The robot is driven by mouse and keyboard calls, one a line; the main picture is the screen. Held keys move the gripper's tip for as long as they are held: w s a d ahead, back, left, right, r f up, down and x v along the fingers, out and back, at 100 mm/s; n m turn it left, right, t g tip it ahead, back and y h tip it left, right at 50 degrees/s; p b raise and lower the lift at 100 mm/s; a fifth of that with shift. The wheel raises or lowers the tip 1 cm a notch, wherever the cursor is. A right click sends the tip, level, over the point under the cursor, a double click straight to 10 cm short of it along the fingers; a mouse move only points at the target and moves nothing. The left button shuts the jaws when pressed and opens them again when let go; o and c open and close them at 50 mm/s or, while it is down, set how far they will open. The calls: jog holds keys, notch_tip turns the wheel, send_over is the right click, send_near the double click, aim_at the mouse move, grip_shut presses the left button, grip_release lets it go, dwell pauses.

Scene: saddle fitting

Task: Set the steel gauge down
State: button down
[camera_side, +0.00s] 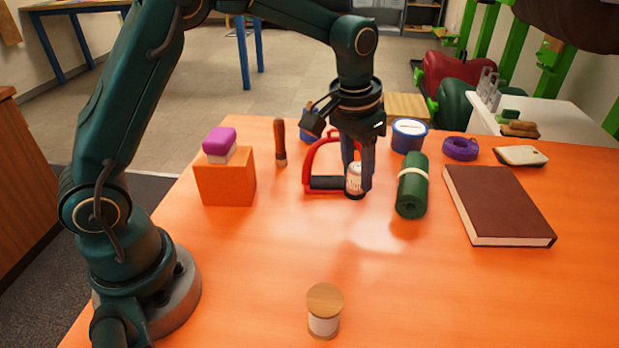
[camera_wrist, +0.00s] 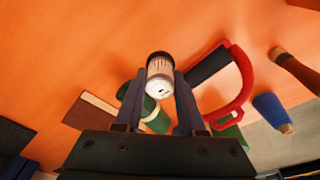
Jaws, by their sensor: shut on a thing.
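The steel gauge (camera_side: 354,179) is a small upright cylinder with a pale printed body and a dark lower end. My gripper (camera_side: 358,186) is shut on it, with one finger on each side. In the wrist view the gauge (camera_wrist: 160,76) sits between the two fingertips, its pale round face towards the camera. In the side view its lower end is close to the orange table (camera_side: 250,265); I cannot tell whether it touches.
A red stirrup (camera_side: 310,160) with a black tread stands just left of the gauge. A green roll (camera_side: 412,192) and brown book (camera_side: 495,203) lie right. An orange block (camera_side: 225,185) is left; a spool (camera_side: 324,308) stands in front. The table between is clear.

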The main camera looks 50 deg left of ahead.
jog(key=s+a+r, duration=0.2)
jog(key=a+r, duration=0.5)
jog(key=r, duration=0.2)
jog(key=s+a+n+y, duration=0.1)
jog(key=s+a+n, duration=0.3)
jog(key=a, duration=0.9)
jog(key=s+a+n, duration=0.2)
jog(key=a+n, duration=0.3)
jog(key=a, duration=0.8)
jog(key=shift+g, duration=0.3)
notch_tip(320, 180, down, 16)
jog(key=shift+d+r, duration=0.1)
jog(key=shift+r, duration=0.05)
jog(key=c, duration=0.5)
grip_release()
